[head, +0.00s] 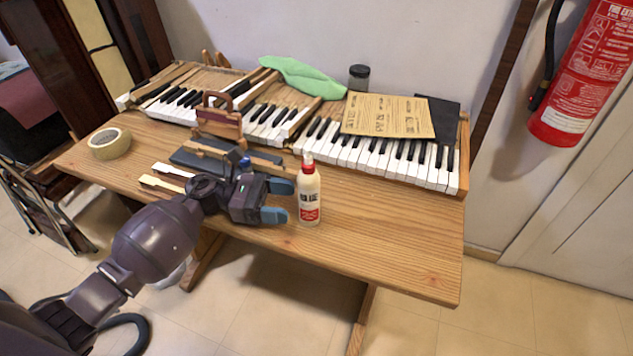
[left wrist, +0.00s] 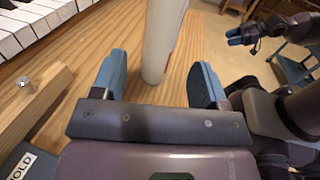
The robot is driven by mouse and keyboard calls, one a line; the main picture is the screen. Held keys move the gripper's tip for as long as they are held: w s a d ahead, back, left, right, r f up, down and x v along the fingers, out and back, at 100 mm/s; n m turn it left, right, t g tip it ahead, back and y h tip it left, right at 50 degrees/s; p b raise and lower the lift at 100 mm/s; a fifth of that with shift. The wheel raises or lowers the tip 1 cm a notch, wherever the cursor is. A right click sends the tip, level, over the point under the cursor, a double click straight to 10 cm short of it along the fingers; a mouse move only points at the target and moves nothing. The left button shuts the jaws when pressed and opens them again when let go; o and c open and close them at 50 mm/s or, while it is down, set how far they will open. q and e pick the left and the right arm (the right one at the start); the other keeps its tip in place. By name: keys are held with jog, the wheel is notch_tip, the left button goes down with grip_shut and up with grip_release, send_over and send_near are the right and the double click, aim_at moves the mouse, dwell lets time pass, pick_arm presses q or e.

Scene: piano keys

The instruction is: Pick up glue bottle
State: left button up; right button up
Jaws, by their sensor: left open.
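The white glue bottle (head: 309,198) with a red-and-white label and red cap stands upright near the front edge of the wooden table. My left gripper (head: 277,201) is open just left of it, its blue fingertips pointing toward the bottle. In the left wrist view the bottle (left wrist: 161,38) rises between the two open fingers (left wrist: 158,77), at about their tips, with a gap on each side. Its top is cut off there. A blue-tipped gripper, my right one (left wrist: 240,36), shows small at the upper right of that view; its opening is unclear.
The table (head: 390,250) is clear right of the bottle. Piano keys (head: 385,160) run along the back, with a paper sheet (head: 390,116), green cloth (head: 300,77) and dark jar (head: 359,77) behind. A tape roll (head: 110,143) lies at left.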

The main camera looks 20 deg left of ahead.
aim_at(317, 204)
pick_arm(q)
jog(key=shift+w+d, duration=0.1)
jog(key=shift+d, duration=0.2)
jog(key=shift+d+r, duration=0.15)
jog(key=shift+d, duration=0.6)
jog(key=shift+p+x, duration=0.3)
jog(key=shift+x, duration=2.45)
jog(key=shift+w+a, duration=0.1)
jog(key=c, duration=1)
pick_arm(e)
jog(key=shift+s+a+r, duration=0.15)
jog(key=shift+s, duration=0.05)
pick_arm(q)
jog(key=shift+r+p, duration=1.65)
jog(key=shift+r, duration=8.3)
pick_arm(e)
jog(key=shift+r, duration=1.3)
